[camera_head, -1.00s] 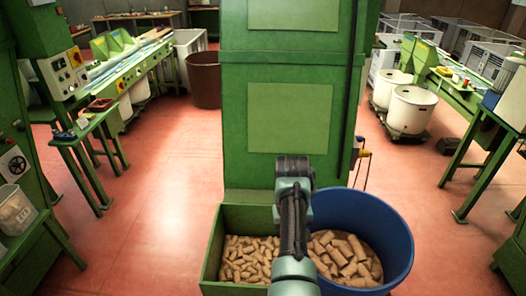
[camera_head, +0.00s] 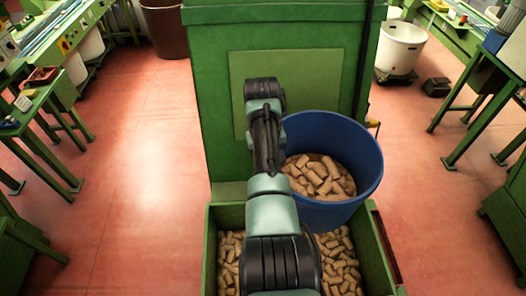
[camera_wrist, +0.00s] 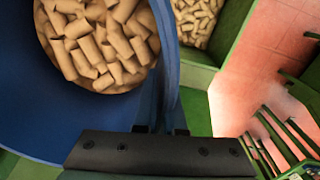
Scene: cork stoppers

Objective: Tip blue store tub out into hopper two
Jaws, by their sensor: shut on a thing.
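The blue tub (camera_head: 345,180), also in the wrist view (camera_wrist: 30,120), holds many cork stoppers (camera_head: 318,177). It hangs roughly upright at the back right of the green hopper (camera_head: 372,250), partly overlapping it in the head view. My gripper (camera_wrist: 160,122) is shut on the tub's rim at its left side; my arm hides the fingers in the head view. The hopper holds a layer of smaller corks (camera_head: 340,262), which also show in the wrist view (camera_wrist: 197,18). My arm covers the hopper's middle. I see no number on it.
A tall green machine (camera_head: 210,110) stands right behind the hopper and tub. Green benches stand left (camera_head: 40,115) and right (camera_head: 480,110). A brown bin (camera_head: 165,30) and a white tub (camera_head: 401,50) are farther back. Red floor is clear on both sides.

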